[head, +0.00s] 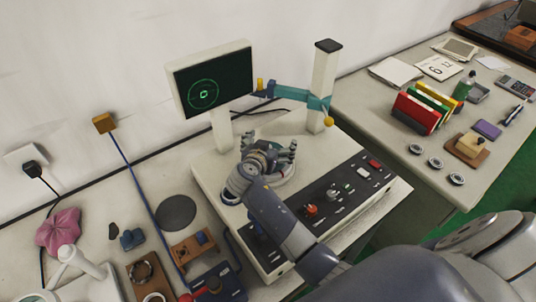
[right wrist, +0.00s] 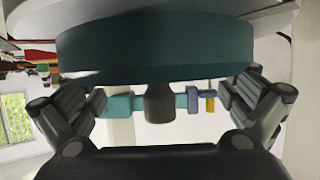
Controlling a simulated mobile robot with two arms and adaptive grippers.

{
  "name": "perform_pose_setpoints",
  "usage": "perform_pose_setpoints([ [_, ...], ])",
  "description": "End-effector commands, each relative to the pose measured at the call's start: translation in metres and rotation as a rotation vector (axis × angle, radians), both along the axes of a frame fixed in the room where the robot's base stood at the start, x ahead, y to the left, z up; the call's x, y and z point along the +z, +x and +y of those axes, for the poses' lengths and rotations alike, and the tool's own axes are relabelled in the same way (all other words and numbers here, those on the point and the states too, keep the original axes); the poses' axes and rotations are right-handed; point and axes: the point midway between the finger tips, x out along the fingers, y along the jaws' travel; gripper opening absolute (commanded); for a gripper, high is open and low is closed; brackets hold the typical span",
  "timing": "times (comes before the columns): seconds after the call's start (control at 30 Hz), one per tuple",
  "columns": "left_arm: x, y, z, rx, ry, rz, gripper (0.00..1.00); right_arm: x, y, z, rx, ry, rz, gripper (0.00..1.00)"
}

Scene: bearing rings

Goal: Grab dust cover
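No thing is clearly marked as the dust cover. A crumpled pink soft thing (head: 58,232) that could be it lies at the left of the near table. My right gripper (head: 284,150) is far to its right, above the light round turntable of the measuring machine. In the right wrist view my right gripper (right wrist: 165,105) has its fingers wide apart with nothing held. A broad teal round body (right wrist: 155,48) is close by at the top of that view. The machine's teal arm (head: 292,92) is behind the gripper. My left gripper is not in view.
The monitor (head: 210,85) and column (head: 325,85) stand behind the gripper. The control panel (head: 335,198) is in front. A dark grey disc (head: 176,212), a blue cord (head: 135,178) and small wooden holders lie left. Bearing rings (head: 436,163) and binders (head: 420,110) are on the right table.

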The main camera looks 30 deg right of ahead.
Motion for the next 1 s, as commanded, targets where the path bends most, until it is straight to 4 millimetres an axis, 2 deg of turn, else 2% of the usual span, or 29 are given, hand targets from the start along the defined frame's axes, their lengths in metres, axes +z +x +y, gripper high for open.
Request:
perform_pose_setpoints([
  [0.03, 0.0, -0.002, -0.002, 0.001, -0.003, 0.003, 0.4, 0.0, 0.0, 0.0, 0.0, 0.0, 0.0, 0.82],
  [0.1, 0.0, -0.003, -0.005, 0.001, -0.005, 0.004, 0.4, 0.0, 0.0, 0.0, 0.0, 0.0, 0.0, 0.66],
  [0.57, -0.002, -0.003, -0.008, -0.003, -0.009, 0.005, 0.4, 0.004, 0.0, 0.001, -0.001, 0.0, 0.001, 0.65],
  [0.67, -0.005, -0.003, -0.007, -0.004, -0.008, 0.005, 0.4, 0.016, 0.0, 0.001, -0.001, 0.003, -0.003, 0.64],
  [1.0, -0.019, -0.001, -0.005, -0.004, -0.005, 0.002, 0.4, 0.082, 0.0, 0.0, -0.001, 0.003, -0.006, 0.64],
])
